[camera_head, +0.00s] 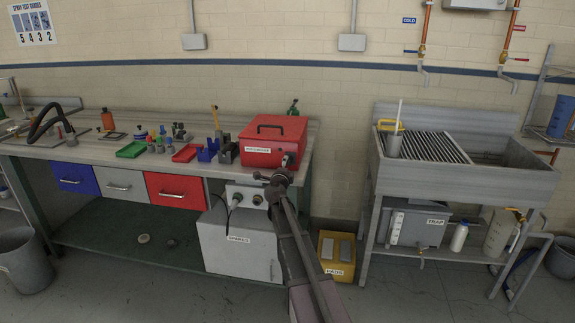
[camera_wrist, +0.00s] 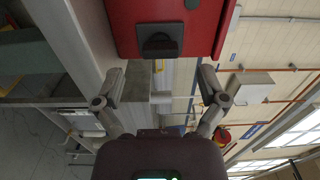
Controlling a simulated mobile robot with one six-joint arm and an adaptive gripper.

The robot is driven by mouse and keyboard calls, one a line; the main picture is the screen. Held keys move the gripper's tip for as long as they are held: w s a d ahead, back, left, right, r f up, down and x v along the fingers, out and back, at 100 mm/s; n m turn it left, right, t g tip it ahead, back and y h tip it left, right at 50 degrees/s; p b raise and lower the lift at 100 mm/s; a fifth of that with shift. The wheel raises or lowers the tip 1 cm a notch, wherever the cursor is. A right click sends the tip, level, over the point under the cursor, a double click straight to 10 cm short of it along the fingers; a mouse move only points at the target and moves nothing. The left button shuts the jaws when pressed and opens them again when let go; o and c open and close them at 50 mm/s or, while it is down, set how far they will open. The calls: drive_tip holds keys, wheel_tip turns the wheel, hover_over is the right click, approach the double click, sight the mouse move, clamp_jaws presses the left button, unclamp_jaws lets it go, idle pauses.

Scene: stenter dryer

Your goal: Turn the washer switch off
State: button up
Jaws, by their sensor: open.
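No switch that I can read as the washer's is marked in either view. A pale panel (camera_head: 246,194) with round dark fittings sits under the bench edge, just left of my arm; I cannot tell if one is the switch. My gripper (camera_head: 284,172) is in front of the bench edge and the red box (camera_head: 272,134). In the wrist view my gripper (camera_wrist: 161,84) is open and empty, its fingers spread wide. Ahead of it is the red box (camera_wrist: 210,20) with a black fitting (camera_wrist: 160,42) on its face, apart from the fingers. I cannot tell whether that fitting is a switch or a latch.
The bench (camera_head: 80,151) holds small trays, bottles and tools left of the red box. A grey cabinet (camera_head: 238,246) stands below it. A yellow bin (camera_head: 337,262) is on the floor. A metal sink (camera_head: 455,182) stands to the right. The front floor is clear.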

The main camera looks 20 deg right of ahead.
drive_tip(key=v, duration=0.7)
drive_tip(key=shift+s+a, duration=0.15)
drive_tip(key=shift+s, duration=0.1)
